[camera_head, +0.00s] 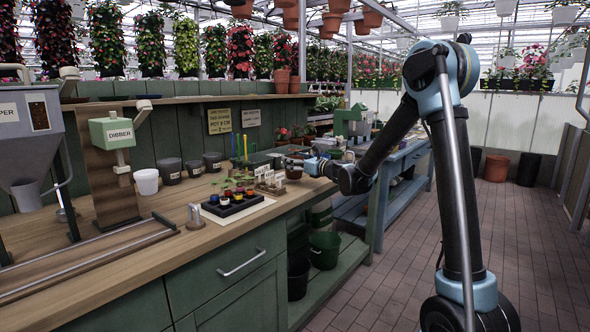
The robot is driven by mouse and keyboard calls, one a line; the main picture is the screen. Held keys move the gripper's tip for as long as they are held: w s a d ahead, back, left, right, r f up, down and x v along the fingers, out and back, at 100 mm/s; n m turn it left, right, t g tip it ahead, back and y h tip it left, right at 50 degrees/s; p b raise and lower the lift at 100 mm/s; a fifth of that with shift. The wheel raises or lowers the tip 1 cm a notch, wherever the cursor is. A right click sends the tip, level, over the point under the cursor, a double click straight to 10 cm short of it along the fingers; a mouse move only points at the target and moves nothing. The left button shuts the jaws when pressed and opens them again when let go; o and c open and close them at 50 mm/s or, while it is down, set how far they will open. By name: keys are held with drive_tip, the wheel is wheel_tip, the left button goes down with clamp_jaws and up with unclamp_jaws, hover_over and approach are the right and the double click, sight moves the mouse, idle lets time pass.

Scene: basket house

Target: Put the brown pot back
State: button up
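My gripper (308,164) is over the right end of the wooden bench, reaching in from the right. A small dark brown pot-like thing (293,170) shows right at its tip, above or on the bench top. It is too small to tell whether the fingers hold it or only stand beside it. Terracotta-brown pots (281,81) stand on the raised back shelf. A larger brown pot (496,168) stands on the floor at the far right.
A black tray (238,205) of small coloured pots with seedlings lies on the bench (150,255). A white pot (147,181) and dark pots (212,161) stand behind. A green dibber machine (112,133) is at left. Brown pots (372,17) hang overhead. The brick floor at right is clear.

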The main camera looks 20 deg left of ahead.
drive_tip(key=shift+f, duration=1.1)
drive_tip(key=o, duration=1.1)
drive_tip(key=shift+o, duration=0.2)
drive_tip(key=s+d+n+g+h, duration=0.1)
drive_tip(key=s+d+n, duration=0.4)
drive_tip(key=d, duration=0.4)
drive_tip(key=s+d+n+g+h, duration=0.1)
drive_tip(key=s+d+n, duration=0.1)
drive_tip(key=s+d, duration=0.6)
drive_tip(key=s+d+f+n+g+h, duration=0.1)
drive_tip(key=s+d+f+n+h, duration=0.3)
drive_tip(key=s+d, duration=0.5)
drive_tip(key=s+d+f+n+g+h, duration=0.1)
drive_tip(key=s+d+f+n+h, duration=0.4)
drive_tip(key=s+d, duration=0.5)
drive_tip(key=s+d+f+n+g+h, duration=0.2)
drive_tip(key=s+d+f+n+h, duration=0.2)
drive_tip(key=d, duration=1.2)
drive_tip(key=s+f+n, duration=0.3)
drive_tip(key=s+f, duration=0.1)
drive_tip(key=s, duration=0.2)
drive_tip(key=shift+f+n+h, duration=0.2)
drive_tip(key=shift+n+h, duration=0.2)
